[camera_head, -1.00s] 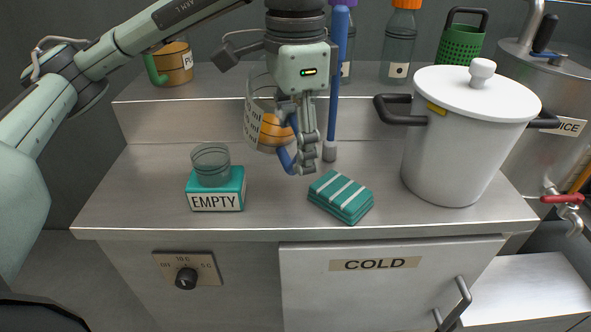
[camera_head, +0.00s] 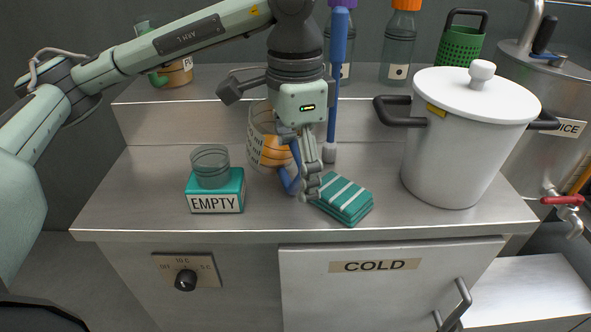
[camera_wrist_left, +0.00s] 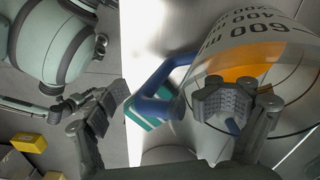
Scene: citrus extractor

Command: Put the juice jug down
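The clear juice jug (camera_head: 257,125) holds orange juice and has dark markings and a blue handle (camera_head: 284,180). It looks upright on the steel counter (camera_head: 130,200), behind the striped cloth; contact under its base is hard to see. My left gripper (camera_head: 304,182) is at the handle, in front of the jug. In the left wrist view the jug (camera_wrist_left: 262,50) is at the right, and the blue handle (camera_wrist_left: 152,82) lies between the fingers (camera_wrist_left: 165,108), which are spread wide apart. One finger overlaps the jug wall and hides part of the handle.
A teal EMPTY block (camera_head: 228,190) with a glass jar (camera_head: 210,165) stands left. The teal striped cloth (camera_head: 345,200) lies close beside my left gripper. A large lidded pot (camera_head: 455,150) stands right. A blue upright rod (camera_head: 337,90) stands behind. The counter's left front is clear.

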